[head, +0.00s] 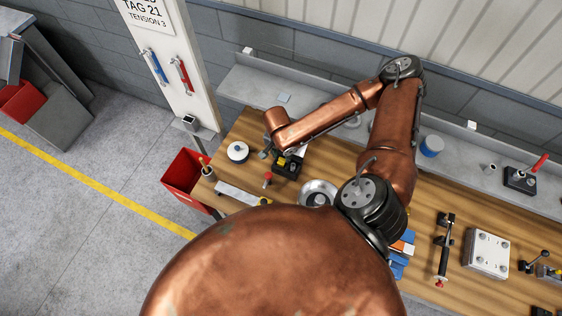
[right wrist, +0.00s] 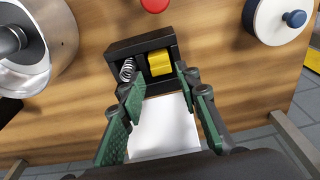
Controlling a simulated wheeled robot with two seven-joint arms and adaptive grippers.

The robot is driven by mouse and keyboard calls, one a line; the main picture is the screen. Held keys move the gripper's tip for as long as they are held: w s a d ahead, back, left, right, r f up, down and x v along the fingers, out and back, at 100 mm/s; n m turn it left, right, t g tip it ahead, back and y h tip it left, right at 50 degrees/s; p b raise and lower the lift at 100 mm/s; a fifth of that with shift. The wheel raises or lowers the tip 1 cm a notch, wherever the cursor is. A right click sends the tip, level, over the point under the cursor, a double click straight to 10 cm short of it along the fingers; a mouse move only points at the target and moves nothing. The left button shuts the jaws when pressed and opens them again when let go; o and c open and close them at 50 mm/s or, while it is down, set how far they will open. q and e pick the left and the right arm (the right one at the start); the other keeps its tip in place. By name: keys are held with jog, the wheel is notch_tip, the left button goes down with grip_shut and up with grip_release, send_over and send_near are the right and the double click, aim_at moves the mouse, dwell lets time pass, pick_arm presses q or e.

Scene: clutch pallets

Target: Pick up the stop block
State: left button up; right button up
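A small yellow block (right wrist: 160,62) sits in a black holder (right wrist: 120,50) beside a metal spring in the right wrist view. No label tells whether the yellow block or the whole black piece is the stop block. In the head view the black holder (head: 287,168) stands on the wooden bench, left of a round silver part. My right gripper (right wrist: 156,78) has its green-padded fingers apart, with the tips close to the holder's near edge; contact cannot be told. A white flat surface shows between the fingers. In the head view my arm partly covers this area. My left gripper is not in view.
A silver round part (head: 318,192), a white disc with a knob (head: 238,152) and a red-topped piece (head: 267,180) stand close around the holder. A red bin (head: 186,180) is at the bench's left end. A grey shelf (head: 460,155) runs along the back.

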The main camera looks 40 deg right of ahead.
aim_at(282, 160)
notch_tip(282, 160, down, 3)
jog(key=shift+w+r, duration=0.15)
jog(key=shift+d+f, duration=0.1)
jog(key=shift+f, duration=0.4)
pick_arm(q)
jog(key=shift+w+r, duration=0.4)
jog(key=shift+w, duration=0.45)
pick_arm(e)
grip_shut()
